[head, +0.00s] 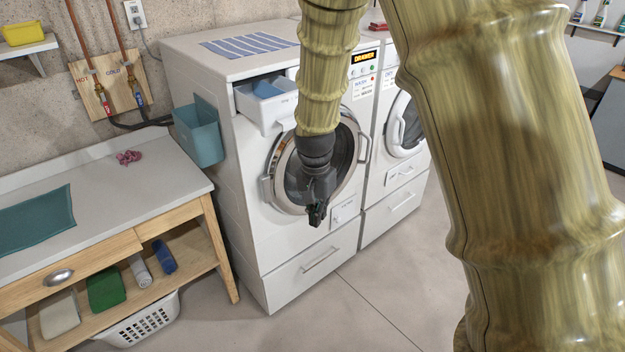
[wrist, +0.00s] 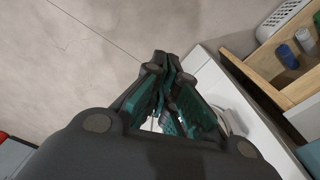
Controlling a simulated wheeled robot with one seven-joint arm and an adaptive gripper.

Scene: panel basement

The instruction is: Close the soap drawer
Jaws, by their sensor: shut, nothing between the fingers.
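The soap drawer (head: 267,101) sits at the top left of the near washer's front and is pulled out, with its blue-tinted inside showing. Its front is partly beside my arm in the head view. The white washer (head: 235,170) has a round door (head: 283,179) below the drawer. My gripper (head: 317,215) is shut and empty, pointing down in front of the round door, well below the drawer. The wrist view shows the closed fingers (wrist: 162,75) over the floor, with part of the washer at the right. The drawer is not recognisable in that view.
A teal bin (head: 199,134) hangs on the near washer's left side. A wooden workbench (head: 110,220) stands at the left, with a laundry basket (head: 145,320) below. The floor (head: 370,300) in front is clear.

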